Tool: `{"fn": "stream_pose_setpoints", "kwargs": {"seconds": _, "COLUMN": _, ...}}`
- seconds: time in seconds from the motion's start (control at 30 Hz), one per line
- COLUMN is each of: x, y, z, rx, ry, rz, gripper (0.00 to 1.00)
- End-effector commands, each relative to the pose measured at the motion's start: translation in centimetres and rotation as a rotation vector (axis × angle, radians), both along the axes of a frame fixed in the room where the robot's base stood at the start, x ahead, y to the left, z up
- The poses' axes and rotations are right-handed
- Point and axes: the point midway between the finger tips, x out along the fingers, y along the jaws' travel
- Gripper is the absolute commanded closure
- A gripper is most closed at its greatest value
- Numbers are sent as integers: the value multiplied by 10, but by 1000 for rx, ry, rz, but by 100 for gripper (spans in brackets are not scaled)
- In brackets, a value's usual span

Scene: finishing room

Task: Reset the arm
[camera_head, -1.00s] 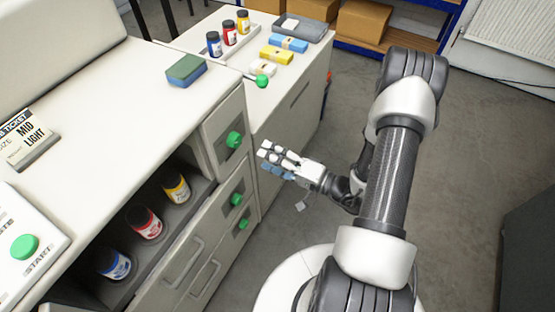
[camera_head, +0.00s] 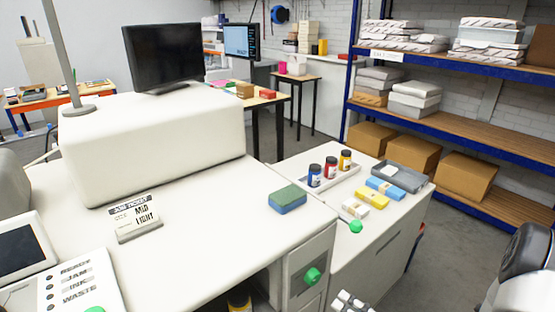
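My gripper (camera_head: 350,303) shows only as a few white finger parts at the bottom edge, in front of the white cabinet and below its green knob (camera_head: 312,276). The rest of it is cut off by the frame, so its opening and any contents are hidden. A dark and white part of my arm (camera_head: 522,270) shows at the lower right edge.
The white machine (camera_head: 215,215) carries a green-blue sponge (camera_head: 288,199) and a job ticket sign (camera_head: 138,218) reading "MID LIGHT". The side counter (camera_head: 345,235) holds three ink bottles, coloured blocks and a grey tray (camera_head: 402,176). Blue shelving (camera_head: 450,125) stands at the right; grey floor is open before it.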

Motion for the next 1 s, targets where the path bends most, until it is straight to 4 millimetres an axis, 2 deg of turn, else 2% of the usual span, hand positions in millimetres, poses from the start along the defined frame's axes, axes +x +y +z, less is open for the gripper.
{"fn": "stream_pose_setpoints", "kwargs": {"seconds": 0.03, "x": -3, "y": 16, "z": 19, "rx": -14, "ry": 8, "rz": 88, "gripper": 43}}
{"fn": "stream_pose_setpoints", "kwargs": {"seconds": 0.2, "x": -36, "y": 73, "z": 68, "rx": -96, "ry": 126, "rz": 412, "gripper": 43}}
{"fn": "stream_pose_setpoints", "kwargs": {"seconds": 0.3, "x": -64, "y": 97, "z": 86, "rx": -193, "ry": 216, "rz": 567, "gripper": 43}}
{"fn": "stream_pose_setpoints", "kwargs": {"seconds": 0.43, "x": -102, "y": 115, "z": 102, "rx": -369, "ry": 335, "rz": 714, "gripper": 43}}
{"fn": "stream_pose_setpoints", "kwargs": {"seconds": 0.57, "x": -136, "y": 118, "z": 111, "rx": -586, "ry": 442, "rz": 785, "gripper": 43}}
{"fn": "stream_pose_setpoints", "kwargs": {"seconds": 0.7, "x": -162, "y": 107, "z": 120, "rx": -844, "ry": 519, "rz": 768, "gripper": 43}}
{"fn": "stream_pose_setpoints", "kwargs": {"seconds": 0.83, "x": -175, "y": 89, "z": 133, "rx": -1079, "ry": 543, "rz": 668, "gripper": 43}}
{"fn": "stream_pose_setpoints", "kwargs": {"seconds": 1.0, "x": -177, "y": 64, "z": 158, "rx": -1313, "ry": 495, "rz": 452, "gripper": 43}}
